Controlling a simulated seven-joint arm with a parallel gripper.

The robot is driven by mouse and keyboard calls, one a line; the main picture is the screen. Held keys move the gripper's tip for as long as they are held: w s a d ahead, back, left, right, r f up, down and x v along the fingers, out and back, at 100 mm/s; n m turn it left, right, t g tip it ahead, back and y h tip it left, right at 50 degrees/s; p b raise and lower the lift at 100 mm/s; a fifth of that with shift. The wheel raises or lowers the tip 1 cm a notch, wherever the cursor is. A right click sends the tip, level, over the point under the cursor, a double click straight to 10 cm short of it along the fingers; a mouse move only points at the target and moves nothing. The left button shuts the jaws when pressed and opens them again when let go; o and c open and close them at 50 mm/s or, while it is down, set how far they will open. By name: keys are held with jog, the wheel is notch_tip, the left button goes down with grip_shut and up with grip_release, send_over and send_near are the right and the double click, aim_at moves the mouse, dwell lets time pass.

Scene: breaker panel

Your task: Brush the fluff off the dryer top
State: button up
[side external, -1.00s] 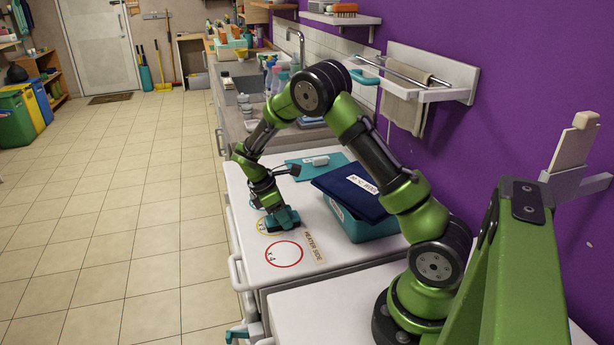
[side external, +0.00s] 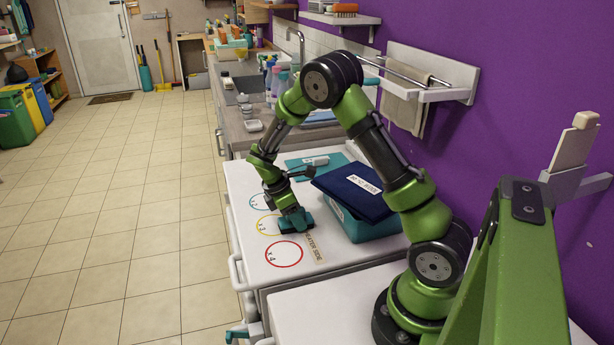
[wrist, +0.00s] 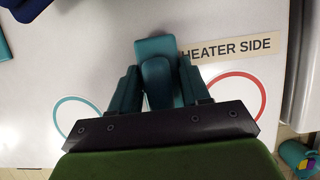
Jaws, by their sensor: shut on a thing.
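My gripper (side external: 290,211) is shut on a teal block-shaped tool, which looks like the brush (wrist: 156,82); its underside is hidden. The brush also shows in the side external view (side external: 296,221), low at the white dryer top (side external: 300,268), beside the HEATER SIDE label (side external: 314,247). I cannot tell whether it touches the surface. The dryer top bears a teal ring (side external: 257,203), a yellow ring (side external: 262,229) marked x3 and a red ring (side external: 283,254) marked x4. In the wrist view, the teal ring (wrist: 57,113) and red ring (wrist: 262,96) flank my gripper. I can make out no fluff.
A teal bin (side external: 368,229) with a dark blue labelled folded cloth (side external: 352,190) on it stands right of my gripper. A teal mat (side external: 302,168) with a small white item lies behind. The purple wall and a rail shelf (side external: 447,94) bound the right. The front-left dryer top is clear.

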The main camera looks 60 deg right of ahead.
aim_at(280, 230)
jog(key=w+a, duration=0.4)
jog(key=shift+s+a, duration=0.55)
jog(key=shift+s, duration=0.1)
jog(key=shift+s+d, duration=2.6)
jog(key=shift+s, duration=0.1)
jog(key=shift+r, duration=4.05)
